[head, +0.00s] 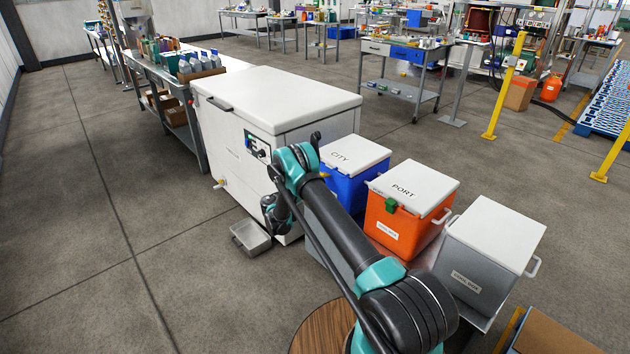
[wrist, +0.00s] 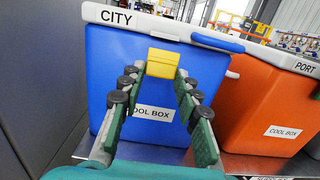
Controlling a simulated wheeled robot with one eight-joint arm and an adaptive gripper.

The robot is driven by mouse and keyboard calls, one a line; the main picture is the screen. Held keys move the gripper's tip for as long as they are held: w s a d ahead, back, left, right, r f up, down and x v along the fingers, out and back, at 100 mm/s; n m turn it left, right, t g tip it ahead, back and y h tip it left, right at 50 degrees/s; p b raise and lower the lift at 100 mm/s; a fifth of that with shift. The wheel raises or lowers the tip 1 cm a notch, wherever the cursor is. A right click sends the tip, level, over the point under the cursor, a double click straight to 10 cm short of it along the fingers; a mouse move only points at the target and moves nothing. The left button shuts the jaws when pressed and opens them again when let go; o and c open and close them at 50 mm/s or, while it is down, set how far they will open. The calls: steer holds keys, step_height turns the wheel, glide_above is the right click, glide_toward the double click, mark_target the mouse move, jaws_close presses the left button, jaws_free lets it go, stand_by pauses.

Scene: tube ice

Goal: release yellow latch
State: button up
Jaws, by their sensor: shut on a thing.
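The yellow latch (wrist: 163,62) sits at the top of the front face of the blue cool box (wrist: 185,75), just under its white lid marked CITY (wrist: 145,22). My gripper (wrist: 162,74) is shut on the latch, with a green finger at each side of it. Part of the box's label shows between the fingers. In the head view the blue box (head: 358,188) stands beside the white chest freezer, its lid lying flat on top. My arm hides much of its front there, and only a small bit of yellow shows.
An orange cool box marked PORT (head: 405,225) with a green latch (head: 391,206) stands right of the blue one, then a grey box (head: 470,275). The white chest freezer (head: 270,100) is close on the left. A metal bin (head: 251,238) lies on the floor.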

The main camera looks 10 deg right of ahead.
steer(key=shift+f, duration=0.1)
stand_by(0.4)
steer(key=o, duration=0.9)
steer(key=v, duration=1.2)
steer(key=shift+f, duration=0.15)
